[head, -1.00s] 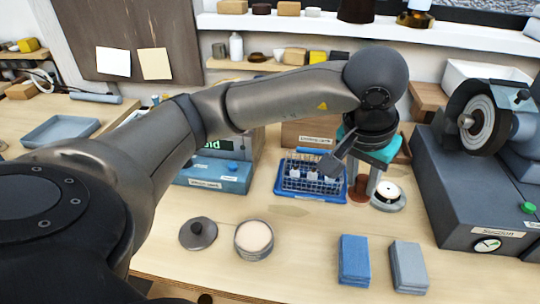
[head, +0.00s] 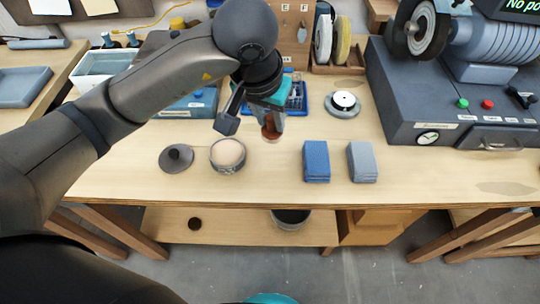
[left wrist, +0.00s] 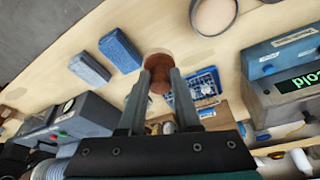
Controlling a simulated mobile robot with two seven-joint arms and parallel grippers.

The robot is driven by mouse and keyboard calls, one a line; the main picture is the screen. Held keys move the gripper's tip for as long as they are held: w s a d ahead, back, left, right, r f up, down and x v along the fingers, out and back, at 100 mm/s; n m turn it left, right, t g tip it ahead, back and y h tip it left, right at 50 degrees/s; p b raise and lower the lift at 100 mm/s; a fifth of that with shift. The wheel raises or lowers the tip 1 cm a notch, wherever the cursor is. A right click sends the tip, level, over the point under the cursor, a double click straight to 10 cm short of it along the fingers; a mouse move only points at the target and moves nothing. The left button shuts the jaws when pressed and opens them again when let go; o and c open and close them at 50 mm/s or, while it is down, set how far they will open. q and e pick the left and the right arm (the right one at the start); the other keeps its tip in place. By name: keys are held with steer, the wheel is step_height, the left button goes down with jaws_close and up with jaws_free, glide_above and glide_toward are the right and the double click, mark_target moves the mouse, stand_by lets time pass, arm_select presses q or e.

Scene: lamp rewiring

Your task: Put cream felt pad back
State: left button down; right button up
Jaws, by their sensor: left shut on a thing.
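My left gripper (head: 271,124) is shut on a reddish-brown, knob-like piece (head: 270,132), held upright over the bench. In the left wrist view the brown piece (left wrist: 158,68) sits between the fingertips; its underside is hidden. Whether it carries a felt pad cannot be told. An open round tin (head: 228,155) with a cream, flat-looking filling stands left of and nearer than the gripper. A white disc with a dark centre (head: 343,100) rests on a round grey base to the gripper's right. My right gripper is not in view.
Blue (head: 316,162) and grey-blue (head: 362,162) pad stacks lie right of the tin. A blue rack (head: 300,104) is behind the gripper. A grey grinder machine (head: 430,105) fills the right. The bench front between tin and blue stack is clear.

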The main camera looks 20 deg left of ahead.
arm_select(q)
step_height(320, 180, down, 12)
steer(key=shift+b, duration=0.5)
steer(key=shift+f, duration=0.2)
steer(key=c, duration=0.6)
jaws_free()
steer(key=shift+r, duration=0.1)
steer(key=shift+r, duration=0.2)
steer(key=p+v, duration=0.1)
steer(key=v, duration=1.1)
steer(key=shift+f, duration=0.1)
